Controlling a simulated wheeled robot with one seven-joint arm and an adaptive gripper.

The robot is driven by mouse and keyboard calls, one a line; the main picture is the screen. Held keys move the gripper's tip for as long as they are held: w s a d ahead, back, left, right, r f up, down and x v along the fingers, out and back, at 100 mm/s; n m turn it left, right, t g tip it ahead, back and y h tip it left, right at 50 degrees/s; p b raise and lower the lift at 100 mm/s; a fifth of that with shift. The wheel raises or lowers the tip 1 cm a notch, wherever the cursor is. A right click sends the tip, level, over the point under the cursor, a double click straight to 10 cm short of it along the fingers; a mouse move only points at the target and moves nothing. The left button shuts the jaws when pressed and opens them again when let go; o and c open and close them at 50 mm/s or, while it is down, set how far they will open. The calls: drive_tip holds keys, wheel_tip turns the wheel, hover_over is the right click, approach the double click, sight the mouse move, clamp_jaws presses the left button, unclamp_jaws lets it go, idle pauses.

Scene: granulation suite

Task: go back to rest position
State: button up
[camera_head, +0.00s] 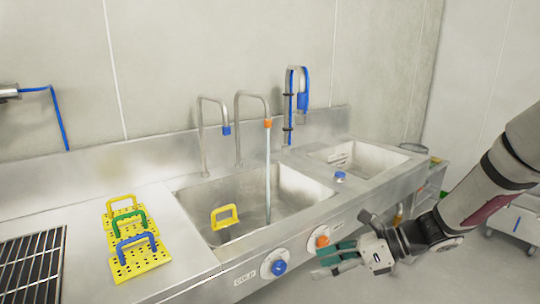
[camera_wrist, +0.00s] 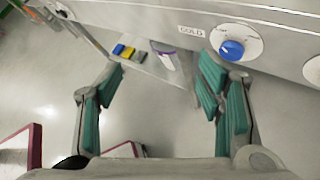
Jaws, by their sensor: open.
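My gripper (camera_head: 338,243) is in front of the steel sink counter at the right, close to the front panel with the knobs, with my arm reaching in from the right edge. Its green-padded fingers are spread and empty. In the wrist view my gripper (camera_wrist: 158,78) shows both fingers wide apart with nothing between them. A blue knob (camera_wrist: 231,50) beside the word COLD lies past the right finger on the panel.
The counter holds a large sink basin (camera_head: 295,190) and a smaller basin (camera_head: 375,160). A stream runs from the orange-tipped tap (camera_head: 267,124). Yellow perforated plates with handles (camera_head: 140,262) lie at left. An orange knob (camera_head: 322,241) and blue knob (camera_head: 279,267) project from the front.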

drive_tip(key=s+d+r+n+h+p, duration=0.2)
drive_tip(key=s+r+n+h, duration=0.2)
drive_tip(key=s+r+n, duration=0.2)
drive_tip(key=s+d+r+n+t+h+p, duration=0.1)
drive_tip(key=s+d+r+n+h+p, duration=0.1)
drive_tip(key=s+r+n+h, duration=0.2)
drive_tip(key=s+d+r+n+h+p, duration=0.2)
drive_tip(key=s+d+r+n+h, duration=0.1)
drive_tip(key=s+r+n, duration=0.7)
drive_tip(key=s+n+h, duration=0.1)
drive_tip(key=s+n, duration=0.3)
drive_tip(key=s, duration=0.3)
drive_tip(key=shift+s+t, duration=0.3)
drive_tip(key=shift+s, duration=0.05)
